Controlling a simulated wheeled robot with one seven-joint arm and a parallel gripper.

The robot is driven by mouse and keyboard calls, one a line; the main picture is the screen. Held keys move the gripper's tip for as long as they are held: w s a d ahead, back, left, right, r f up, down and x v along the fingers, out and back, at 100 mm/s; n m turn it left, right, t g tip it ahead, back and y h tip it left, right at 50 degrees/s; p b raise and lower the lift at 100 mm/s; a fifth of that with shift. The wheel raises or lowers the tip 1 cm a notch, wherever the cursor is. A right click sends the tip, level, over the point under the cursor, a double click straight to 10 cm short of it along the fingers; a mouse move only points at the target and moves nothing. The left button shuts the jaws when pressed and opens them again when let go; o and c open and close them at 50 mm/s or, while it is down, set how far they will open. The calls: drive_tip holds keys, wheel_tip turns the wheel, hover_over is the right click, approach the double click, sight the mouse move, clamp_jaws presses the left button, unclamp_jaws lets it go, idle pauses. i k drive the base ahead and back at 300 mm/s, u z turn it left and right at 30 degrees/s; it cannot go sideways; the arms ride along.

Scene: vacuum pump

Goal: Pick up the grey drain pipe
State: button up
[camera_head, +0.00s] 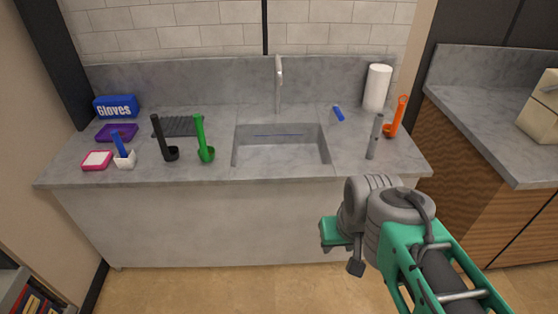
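A grey upright tube (375,137), which looks like the grey drain pipe, stands on the counter right of the sink, leaning slightly. My gripper (346,250) is in front of the counter, below its front edge. It is well apart from the pipe, nearer to me and lower. Its fingers are small and partly hidden by my wrist, so I cannot tell whether they are open or shut. I see nothing held in it.
An orange ladle-like tool (396,117) stands close right of the pipe. A paper roll (377,88) and blue item (338,114) are behind. The sink (281,146) is to the left; green (203,139) and black (162,139) tools stand beyond it.

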sight(379, 120)
drive_tip(key=z, duration=1.55)
drive_tip(key=i, duration=1.9)
drive_tip(key=u, duration=4.25)
